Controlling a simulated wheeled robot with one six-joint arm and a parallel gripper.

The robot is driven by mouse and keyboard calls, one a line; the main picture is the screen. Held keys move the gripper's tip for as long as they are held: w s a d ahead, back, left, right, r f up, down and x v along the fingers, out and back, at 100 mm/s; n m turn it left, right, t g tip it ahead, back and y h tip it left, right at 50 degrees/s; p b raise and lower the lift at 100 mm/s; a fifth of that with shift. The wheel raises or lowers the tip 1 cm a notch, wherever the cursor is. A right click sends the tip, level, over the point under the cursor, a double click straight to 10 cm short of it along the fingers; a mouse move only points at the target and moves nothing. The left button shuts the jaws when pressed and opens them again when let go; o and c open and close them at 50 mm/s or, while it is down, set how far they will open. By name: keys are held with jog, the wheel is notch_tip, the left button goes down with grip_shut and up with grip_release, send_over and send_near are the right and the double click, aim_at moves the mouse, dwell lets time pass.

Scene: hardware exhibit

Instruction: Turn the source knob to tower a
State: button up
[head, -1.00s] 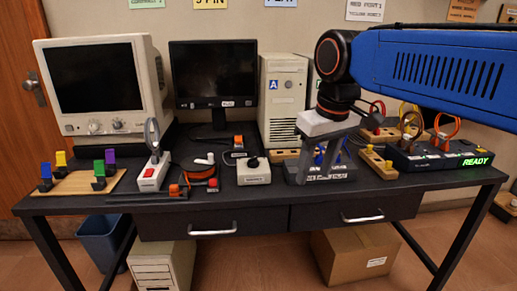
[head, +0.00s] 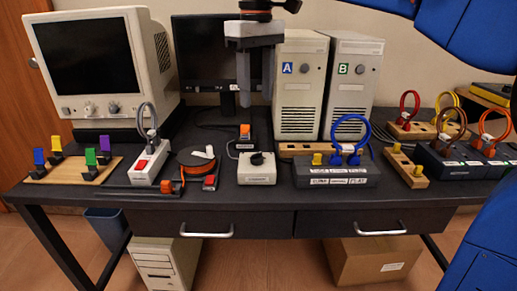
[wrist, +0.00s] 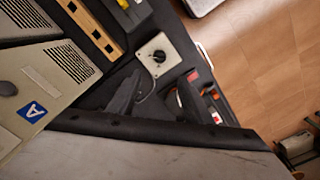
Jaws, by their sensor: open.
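The source knob (head: 257,159) is a small black dial on top of a white box (head: 256,175) near the front middle of the desk. The box and its knob (wrist: 159,57) also show in the wrist view. Tower A (head: 299,90) is a beige computer tower with a blue A label, behind and right of the box. Tower B (head: 352,92), with a green B label, stands to its right. My gripper (head: 256,98) points down, open and empty, above and apart from the knob box, in front of the monitor. The knob's exact pointer direction is too small to tell.
A beige CRT (head: 88,65) and dark monitor (head: 205,60) stand at the back. Left of the box are an orange cable reel (head: 197,160) and a white power strip (head: 150,163). A dark block with a blue loop (head: 338,175) stands close on its right.

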aim_at(257, 154)
notch_tip(257, 154, down, 16)
jog(key=shift+f, duration=0.1)
dwell(0.5)
jog(key=shift+c, duration=0.7)
jog(key=c, duration=0.9)
